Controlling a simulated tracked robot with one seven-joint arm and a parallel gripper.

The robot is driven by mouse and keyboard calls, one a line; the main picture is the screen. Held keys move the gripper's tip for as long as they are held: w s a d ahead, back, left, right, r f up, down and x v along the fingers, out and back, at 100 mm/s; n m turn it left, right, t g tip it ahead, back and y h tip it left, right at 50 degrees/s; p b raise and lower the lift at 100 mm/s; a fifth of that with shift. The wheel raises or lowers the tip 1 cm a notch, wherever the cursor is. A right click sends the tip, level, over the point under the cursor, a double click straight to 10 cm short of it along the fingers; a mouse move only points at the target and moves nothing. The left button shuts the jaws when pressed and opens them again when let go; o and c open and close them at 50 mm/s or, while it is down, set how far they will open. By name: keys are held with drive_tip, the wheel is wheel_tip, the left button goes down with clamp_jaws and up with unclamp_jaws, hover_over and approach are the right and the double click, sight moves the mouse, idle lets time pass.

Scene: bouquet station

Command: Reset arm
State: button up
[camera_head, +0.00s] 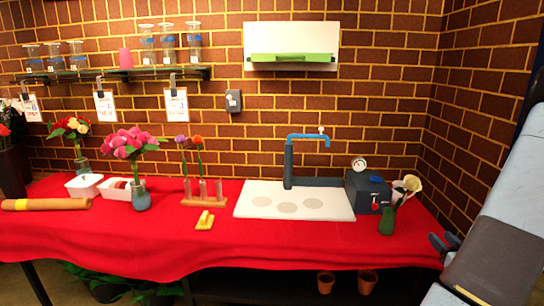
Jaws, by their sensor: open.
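My arm comes in along the right edge, grey and white. My gripper (444,243) shows as a small dark shape at the table's right front corner, partly hidden by the arm. It is open, and nothing shows between its fingers. The closest thing to it is a green vase (387,222) with pale flowers (411,184), a little to its left and apart from it.
A red-covered table (290,245) runs along a brick wall. It bears a white board (250,202) with a blue tap (308,138), a dark box (363,195), a test-tube rack (190,202), a yellow tool (205,221) and a pink bouquet (132,142). The front middle is clear.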

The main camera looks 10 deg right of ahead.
drive_tip(key=w+a+r+n+g+h, duration=0.1)
drive_tip(key=w+a+r+n+g, duration=0.1)
drive_tip(key=w+a+r+g, duration=0.45)
drive_tip(key=w+a+r+h, duration=0.1)
drive_tip(key=w+a+r, duration=0.2)
drive_tip(key=a+r, duration=0.55)
drive_tip(key=s+a+r+g+y, duration=0.2)
drive_tip(key=s+a+r, duration=0.3)
drive_tip(key=s+a, duration=0.5)
drive_tip(key=s+a+r+g+y, duration=0.2)
drive_tip(key=s+a+r, duration=0.3)
drive_tip(key=s+a, duration=0.6)
drive_tip(key=shift+s+a+m+g, duration=0.15)
drive_tip(key=shift+a+m+g, duration=0.15)
drive_tip(key=shift+a+g, duration=0.6)
drive_tip(key=shift+a, duration=0.1)
